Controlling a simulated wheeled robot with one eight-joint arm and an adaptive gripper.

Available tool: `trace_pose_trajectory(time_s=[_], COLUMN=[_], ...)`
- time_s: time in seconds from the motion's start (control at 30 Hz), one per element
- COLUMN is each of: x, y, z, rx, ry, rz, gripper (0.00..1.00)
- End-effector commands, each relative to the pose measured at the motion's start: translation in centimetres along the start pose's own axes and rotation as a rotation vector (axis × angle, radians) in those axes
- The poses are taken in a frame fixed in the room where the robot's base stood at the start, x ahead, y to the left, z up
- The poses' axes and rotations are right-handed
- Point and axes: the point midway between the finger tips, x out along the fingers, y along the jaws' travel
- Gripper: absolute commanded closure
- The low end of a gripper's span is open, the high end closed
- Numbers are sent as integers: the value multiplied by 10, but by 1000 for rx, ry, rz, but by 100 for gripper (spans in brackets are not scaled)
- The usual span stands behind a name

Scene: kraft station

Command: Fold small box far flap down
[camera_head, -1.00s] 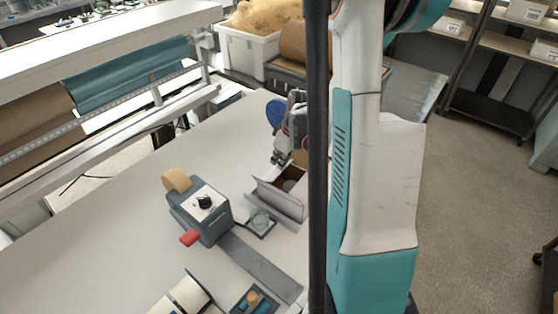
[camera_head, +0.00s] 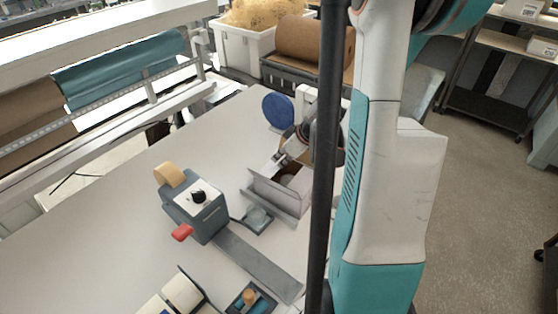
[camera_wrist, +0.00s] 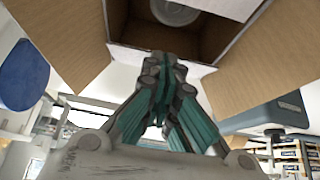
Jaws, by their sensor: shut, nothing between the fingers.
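The small box (camera_head: 268,187) stands on the table in the head view, partly hidden behind a dark post and my arm. The wrist view looks into its open top, with brown inner walls (camera_wrist: 125,30) and a round, clear-looking item (camera_wrist: 176,10) inside. Brown flaps spread outward at its left (camera_wrist: 62,38) and right (camera_wrist: 265,75). My gripper (camera_wrist: 168,62) is shut and empty, its fingertips at the box's edge nearest the wrist camera.
A grey tape dispenser (camera_head: 205,215) with a red handle stands left of the box, beside a small dish (camera_head: 257,219). A blue disc (camera_head: 278,111) stands behind the box. The table's left part is clear. A white bin (camera_head: 245,50) stands beyond the table.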

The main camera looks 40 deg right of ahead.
Motion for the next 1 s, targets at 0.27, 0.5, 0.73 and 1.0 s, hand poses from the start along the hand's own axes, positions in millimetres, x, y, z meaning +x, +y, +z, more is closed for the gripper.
trace_pose_trajectory(time_s=[0.27,0.5,0.73,1.0], x=[6,8,8,8], y=[0,0,0,0], z=[13,18,18,18], rx=[-1,-1,-1,-1], ry=[-5,-5,-5,-5], rz=[-1,-2,-2,-2], gripper=[100,100,100,100])
